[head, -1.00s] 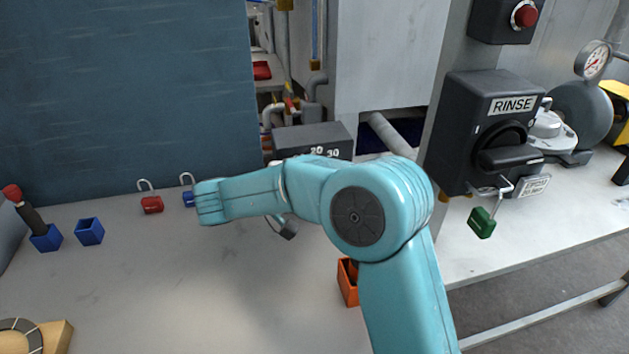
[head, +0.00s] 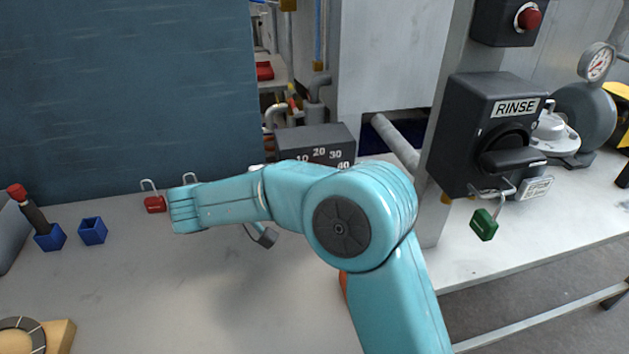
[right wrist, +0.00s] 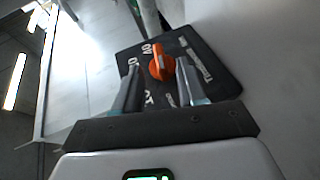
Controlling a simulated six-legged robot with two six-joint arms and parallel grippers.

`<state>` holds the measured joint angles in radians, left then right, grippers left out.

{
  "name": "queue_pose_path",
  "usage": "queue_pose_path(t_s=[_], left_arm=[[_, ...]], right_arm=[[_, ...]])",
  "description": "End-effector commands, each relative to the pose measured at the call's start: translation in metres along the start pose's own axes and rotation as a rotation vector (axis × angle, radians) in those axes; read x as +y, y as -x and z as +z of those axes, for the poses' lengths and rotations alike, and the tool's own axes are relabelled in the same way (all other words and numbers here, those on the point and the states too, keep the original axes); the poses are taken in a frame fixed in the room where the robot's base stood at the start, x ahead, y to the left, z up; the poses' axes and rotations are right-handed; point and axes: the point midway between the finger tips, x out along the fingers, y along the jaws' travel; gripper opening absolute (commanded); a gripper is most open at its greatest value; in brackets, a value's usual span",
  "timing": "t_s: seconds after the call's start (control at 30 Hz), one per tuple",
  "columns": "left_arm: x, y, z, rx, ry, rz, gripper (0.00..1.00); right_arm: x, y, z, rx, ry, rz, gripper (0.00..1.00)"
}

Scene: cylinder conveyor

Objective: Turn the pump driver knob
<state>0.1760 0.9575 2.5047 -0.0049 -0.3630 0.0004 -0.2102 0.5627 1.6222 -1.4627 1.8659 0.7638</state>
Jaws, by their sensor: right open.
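The pump driver (head: 318,138) is a dark box with numbers on its face, behind my right arm in the head view. Its knob is hidden there by my arm. In the right wrist view its dark face (right wrist: 215,68) is tilted and carries an orange knob (right wrist: 162,62). My right gripper (right wrist: 158,80) is open, with one finger on each side below the knob in the picture. The knob shows in the gap between the fingertips; I cannot tell whether they touch it. My left gripper is not in view.
A black RINSE switch box (head: 490,130) with a green padlock (head: 484,224) stands at the right. A red padlock (head: 155,203) and small blue holders (head: 92,231) are on the bench at the left. A blue-grey panel (head: 120,90) rises behind.

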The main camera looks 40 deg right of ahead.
Motion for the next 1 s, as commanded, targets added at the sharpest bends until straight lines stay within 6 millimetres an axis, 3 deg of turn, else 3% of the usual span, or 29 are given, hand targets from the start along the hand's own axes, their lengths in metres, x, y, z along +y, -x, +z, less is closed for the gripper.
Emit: queue_pose_path(t_s=[0.23,0.33,0.4,0.57,1.0], left_arm=[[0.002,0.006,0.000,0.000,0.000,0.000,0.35],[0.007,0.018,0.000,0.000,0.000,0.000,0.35],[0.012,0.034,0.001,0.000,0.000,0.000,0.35],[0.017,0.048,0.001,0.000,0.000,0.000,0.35],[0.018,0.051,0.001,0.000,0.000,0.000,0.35]], right_arm=[[0.000,0.071,0.000,0.005,0.001,-0.001,0.40],[0.004,0.097,-0.001,0.004,0.002,0.000,0.40],[0.009,0.104,-0.001,0.001,0.005,0.001,0.40],[0.005,0.115,-0.001,0.000,0.003,0.001,0.40],[0.000,0.119,0.000,0.000,0.000,0.000,0.40]])
